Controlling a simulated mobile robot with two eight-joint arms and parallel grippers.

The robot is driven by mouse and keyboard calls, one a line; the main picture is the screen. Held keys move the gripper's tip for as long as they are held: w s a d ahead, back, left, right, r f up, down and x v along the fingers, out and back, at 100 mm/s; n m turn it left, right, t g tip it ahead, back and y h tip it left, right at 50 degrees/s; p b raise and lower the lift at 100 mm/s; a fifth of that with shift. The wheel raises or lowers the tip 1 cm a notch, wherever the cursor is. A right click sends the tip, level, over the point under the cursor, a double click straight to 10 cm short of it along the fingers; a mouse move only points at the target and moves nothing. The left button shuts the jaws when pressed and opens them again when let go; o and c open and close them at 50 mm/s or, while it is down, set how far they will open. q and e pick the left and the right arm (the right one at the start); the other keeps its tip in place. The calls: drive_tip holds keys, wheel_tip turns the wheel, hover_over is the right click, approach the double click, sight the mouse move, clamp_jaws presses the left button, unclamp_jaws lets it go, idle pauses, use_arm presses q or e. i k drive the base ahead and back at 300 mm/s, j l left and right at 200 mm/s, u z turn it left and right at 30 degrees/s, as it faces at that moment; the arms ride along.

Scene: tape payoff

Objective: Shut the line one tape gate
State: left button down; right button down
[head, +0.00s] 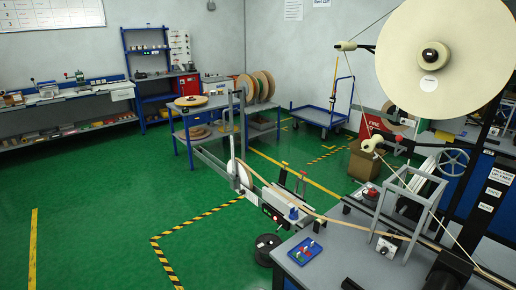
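A large cream tape reel (458,75) hangs upper right on a dark stand (477,165) bearing small white labels. Pale tape runs down from it past a cream roller (371,144). A grey open frame (388,206) stands on the grey bench at the lower right, with tape lines around it. A tan strip (330,217) runs from this bench left to a metal arm with a white disc (240,174). I cannot tell which part is the line one tape gate, nor whether it is open or shut. Neither of my grippers is in view.
The grey bench (340,262) holds a blue tray (306,250) of small coloured parts. A black spool (267,247) lies on the green floor beside it. A blue trolley (318,115), carton (367,160) and reel table (205,105) stand behind. The floor at left is clear.

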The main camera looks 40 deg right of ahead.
sight(283, 173)
drive_tip(key=i+z, duration=0.15)
drive_tip(key=i, duration=0.35)
drive_tip(key=i+j+z, duration=0.2)
drive_tip(key=i, duration=0.3)
drive_tip(key=i+z, duration=0.15)
drive_tip(key=i, duration=0.35)
